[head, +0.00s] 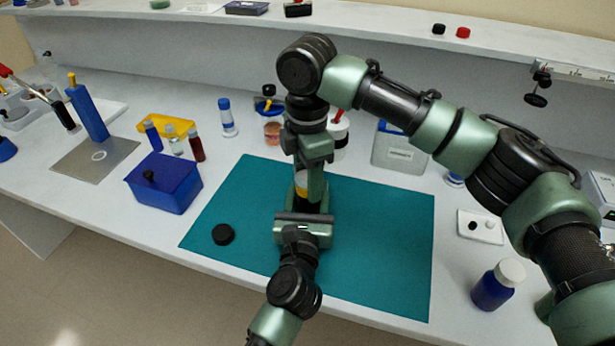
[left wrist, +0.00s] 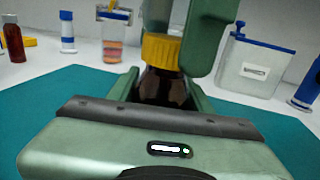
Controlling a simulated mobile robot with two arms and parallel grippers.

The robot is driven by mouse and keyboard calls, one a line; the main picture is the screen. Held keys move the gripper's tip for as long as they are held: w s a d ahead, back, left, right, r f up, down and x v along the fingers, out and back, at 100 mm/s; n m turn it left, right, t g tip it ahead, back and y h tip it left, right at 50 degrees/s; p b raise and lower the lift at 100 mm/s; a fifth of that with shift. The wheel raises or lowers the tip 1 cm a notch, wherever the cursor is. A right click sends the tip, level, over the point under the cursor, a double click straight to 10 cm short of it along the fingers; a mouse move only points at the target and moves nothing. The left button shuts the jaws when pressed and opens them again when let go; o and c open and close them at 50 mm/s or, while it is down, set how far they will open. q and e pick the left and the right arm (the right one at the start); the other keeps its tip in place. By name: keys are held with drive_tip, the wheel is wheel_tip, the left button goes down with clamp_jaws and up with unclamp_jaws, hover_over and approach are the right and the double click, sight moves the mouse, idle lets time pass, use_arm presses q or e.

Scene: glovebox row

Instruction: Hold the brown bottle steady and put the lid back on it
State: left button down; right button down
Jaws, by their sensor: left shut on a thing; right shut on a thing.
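The brown bottle (left wrist: 163,88) stands upright between the fingers of my left gripper (head: 304,212), which is shut on it. In the head view the bottle is mostly hidden by my arms. A yellow lid (left wrist: 161,51) is at the bottle's mouth and also shows in the head view (head: 300,189). My right gripper (head: 311,186) comes down from above and is shut on the lid, with its fingers on either side in the left wrist view. The lid appears to touch the neck; I cannot tell whether it is seated.
A teal mat (head: 390,240) lies under the grippers. A black round cap (head: 222,234) lies on its left part. A blue box (head: 165,185) and small vials stand to the left. A clear blue-lidded container (head: 399,150) stands behind, and a blue bottle (head: 492,292) at the right.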

drive_tip(key=m, duration=0.4)
drive_tip(key=shift+m, duration=0.4)
drive_tip(key=m, duration=0.4)
drive_tip(key=shift+a+m, duration=0.1)
drive_tip(key=shift+m, duration=0.2)
drive_tip(key=m, duration=0.4)
drive_tip(key=shift+m, duration=0.4)
drive_tip(key=m, duration=0.5)
drive_tip(key=shift+m, duration=0.3)
drive_tip(key=c, duration=0.6)
unclamp_jaws()
wheel_tip(320, 180, up, 12)
drive_tip(key=shift+f, duration=0.1)
